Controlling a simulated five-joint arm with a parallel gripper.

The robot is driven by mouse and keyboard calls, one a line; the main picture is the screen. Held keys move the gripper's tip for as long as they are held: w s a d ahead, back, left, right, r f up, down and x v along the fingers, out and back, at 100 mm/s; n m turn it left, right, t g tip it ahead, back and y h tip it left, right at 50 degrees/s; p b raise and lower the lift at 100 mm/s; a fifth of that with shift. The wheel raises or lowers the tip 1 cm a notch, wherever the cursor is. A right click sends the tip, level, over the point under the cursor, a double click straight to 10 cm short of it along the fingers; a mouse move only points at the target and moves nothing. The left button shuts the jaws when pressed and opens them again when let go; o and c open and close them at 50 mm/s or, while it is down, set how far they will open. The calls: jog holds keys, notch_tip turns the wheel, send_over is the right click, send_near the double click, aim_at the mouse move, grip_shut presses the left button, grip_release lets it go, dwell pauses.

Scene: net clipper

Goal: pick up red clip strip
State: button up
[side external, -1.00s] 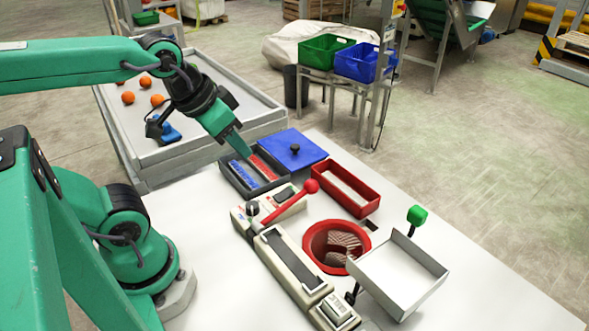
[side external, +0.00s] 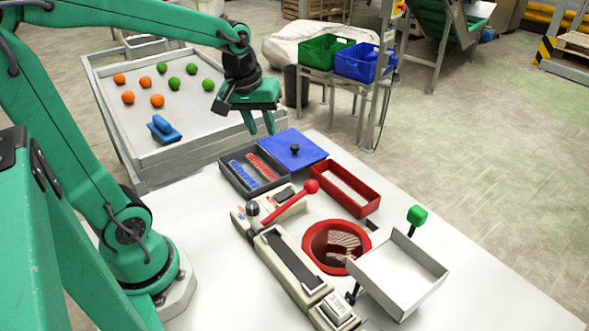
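The red clip strips (side external: 263,167) lie in the right compartment of a dark grey box (side external: 272,186) on the white table. Blue clip strips (side external: 243,174) lie in the left compartment. My gripper (side external: 260,130) is raised and shows above the box in the picture, pointing down. Its two fingers are apart, with nothing seen between them.
A blue lid (side external: 310,155) with a black knob lies right of the box. An empty-looking red tray (side external: 362,208), a clipper machine with a red-knobbed lever (side external: 290,202), a red-rimmed opening (side external: 310,250) and a white tray (side external: 432,290) stand nearby. Orange and green balls lie in a grey bin (side external: 120,140).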

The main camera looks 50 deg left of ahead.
jog(key=w+a+f+n+g, duration=0.2)
jog(key=w+a+f+n, duration=0.2)
jog(key=a+f+n, duration=0.15)
jog(key=n, duration=0.4)
send_near(262, 167)
jog(key=shift+w+a+f+g+h, duration=0.3)
jog(key=shift+w+a+f+g, duration=0.1)
jog(key=shift+w+a+g, duration=0.15)
jog(key=shift+d+f, duration=0.2)
jog(key=shift+f, duration=3.7)
grip_shut()
jog(key=shift+r, duration=0.2)
notch_tip(262, 167, up, 10)
jog(key=shift+f, duration=0.15)
